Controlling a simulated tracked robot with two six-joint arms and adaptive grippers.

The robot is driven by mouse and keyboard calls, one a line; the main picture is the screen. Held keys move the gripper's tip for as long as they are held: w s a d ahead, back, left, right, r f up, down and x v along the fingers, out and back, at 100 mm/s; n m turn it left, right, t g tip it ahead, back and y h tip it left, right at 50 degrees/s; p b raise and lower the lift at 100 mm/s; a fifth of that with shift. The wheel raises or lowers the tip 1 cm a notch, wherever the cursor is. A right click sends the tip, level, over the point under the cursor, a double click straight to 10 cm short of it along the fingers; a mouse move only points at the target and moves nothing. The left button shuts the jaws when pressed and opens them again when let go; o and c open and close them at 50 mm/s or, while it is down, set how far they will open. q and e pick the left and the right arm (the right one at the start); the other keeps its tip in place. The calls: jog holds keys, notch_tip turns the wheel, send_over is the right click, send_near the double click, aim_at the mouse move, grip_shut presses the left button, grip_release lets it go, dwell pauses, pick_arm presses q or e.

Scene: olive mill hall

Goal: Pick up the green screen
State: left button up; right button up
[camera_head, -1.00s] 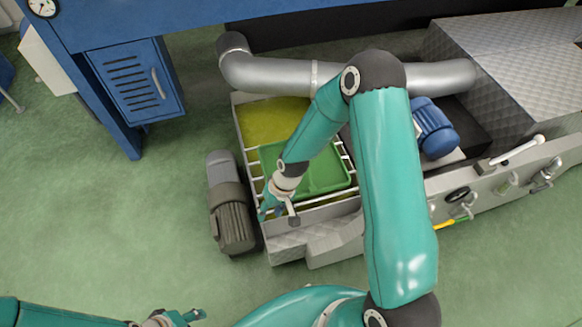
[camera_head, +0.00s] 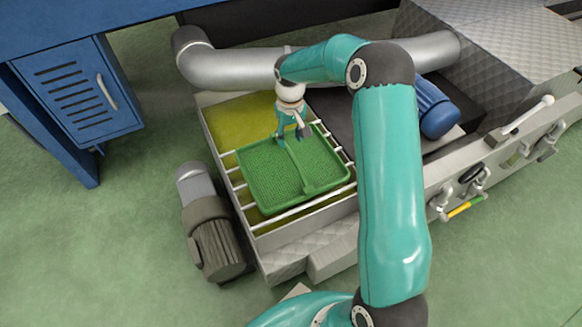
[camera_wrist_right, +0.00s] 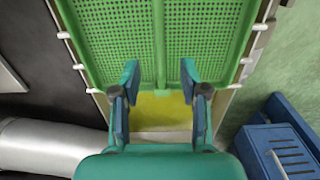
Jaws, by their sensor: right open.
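The green screen (camera_head: 265,178) is a perforated tray with a raised rim and a central rib (camera_head: 304,172). It lies on white bars over a tank of yellow-green liquid (camera_head: 243,122). My right gripper (camera_head: 291,138) is open and empty at the screen's far edge, its fingers pointing down. In the right wrist view the screen (camera_wrist_right: 110,35) fills the upper part. There the open fingers of the right gripper (camera_wrist_right: 160,75) stand on either side of the central rib (camera_wrist_right: 158,40), near its end. I cannot tell whether they touch it. My left gripper is out of view.
A grey motor (camera_head: 212,225) stands left of the tank. A large silver pipe (camera_head: 225,68) runs behind it. A blue cabinet (camera_head: 78,98) is at the left. A panel with valves (camera_head: 480,178) and a blue motor (camera_head: 436,108) are at the right. Green floor is free at lower left.

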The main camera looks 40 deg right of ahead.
aim_at(291, 154)
notch_tip(291, 154, down, 3)
jog(key=shift+a+f, duration=0.1)
jog(key=shift+f, duration=0.1)
jog(key=shift+s+f+b, duration=0.2)
jog(key=shift+f+b, duration=0.85)
jog(key=shift+f, duration=1.6)
grip_shut()
jog(key=shift+r, duration=0.1)
